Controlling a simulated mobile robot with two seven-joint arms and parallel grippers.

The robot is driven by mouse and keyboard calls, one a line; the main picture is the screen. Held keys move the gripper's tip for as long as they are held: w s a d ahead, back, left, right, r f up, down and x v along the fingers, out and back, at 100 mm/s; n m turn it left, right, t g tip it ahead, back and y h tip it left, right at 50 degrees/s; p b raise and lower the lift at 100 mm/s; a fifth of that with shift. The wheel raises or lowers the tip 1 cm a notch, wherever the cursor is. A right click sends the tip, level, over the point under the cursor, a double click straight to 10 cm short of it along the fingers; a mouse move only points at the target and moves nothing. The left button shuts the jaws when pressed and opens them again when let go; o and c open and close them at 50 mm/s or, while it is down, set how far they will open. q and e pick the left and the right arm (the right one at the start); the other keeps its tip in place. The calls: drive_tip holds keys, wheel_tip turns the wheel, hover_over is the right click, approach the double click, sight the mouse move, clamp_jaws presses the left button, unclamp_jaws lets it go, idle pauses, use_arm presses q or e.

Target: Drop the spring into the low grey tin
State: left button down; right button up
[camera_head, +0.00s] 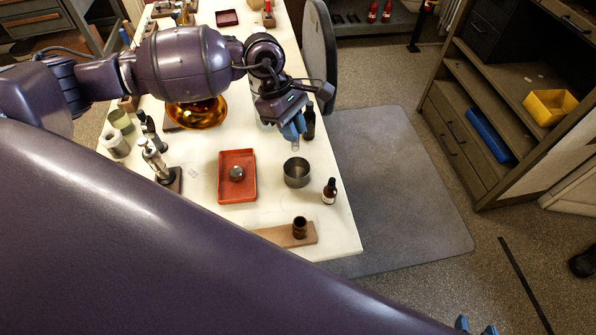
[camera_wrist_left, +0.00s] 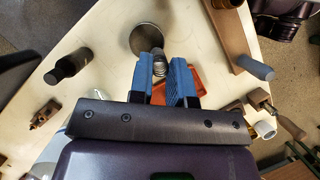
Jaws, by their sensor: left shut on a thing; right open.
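My left gripper (camera_head: 292,131) is shut on the spring (camera_wrist_left: 159,68), a small metallic coil held between its blue fingers. In the head view the spring shows only as a small pale shape (camera_head: 295,145) under the fingertips. The low grey tin (camera_head: 297,184) is a round, open metal tin on the white bench, just below the gripper in the picture. In the left wrist view the tin (camera_wrist_left: 146,40) lies just beyond the fingertips. My right gripper (camera_head: 476,327) shows only as blue fingertips, open, at the bottom right edge.
A red tray (camera_head: 226,190) with a dark round thing stands left of the tin on the bench (camera_head: 338,229). A dark bottle (camera_head: 329,191) is to its right, another bottle (camera_head: 309,121) behind. A wooden board (camera_head: 271,235) bears a dark cup (camera_head: 299,228).

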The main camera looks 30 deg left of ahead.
use_arm(q)
drive_tip(key=n, duration=0.2)
drive_tip(key=a+n+t, duration=0.1)
drive_tip(key=n, duration=0.1)
drive_tip(key=a+n+t, duration=0.1)
drive_tip(key=n, duration=0.1)
drive_tip(key=shift+f, duration=0.1)
use_arm(e)
drive_tip(key=shift+s, duration=0.2)
use_arm(q)
wheel_tip(320, 180, down, 6)
drive_tip(key=b, duration=0.3)
use_arm(e)
wheel_tip(320, 180, down, 3)
drive_tip(key=shift+s+f, duration=0.1)
use_arm(q)
drive_tip(key=c, duration=1)
unclamp_jaws()
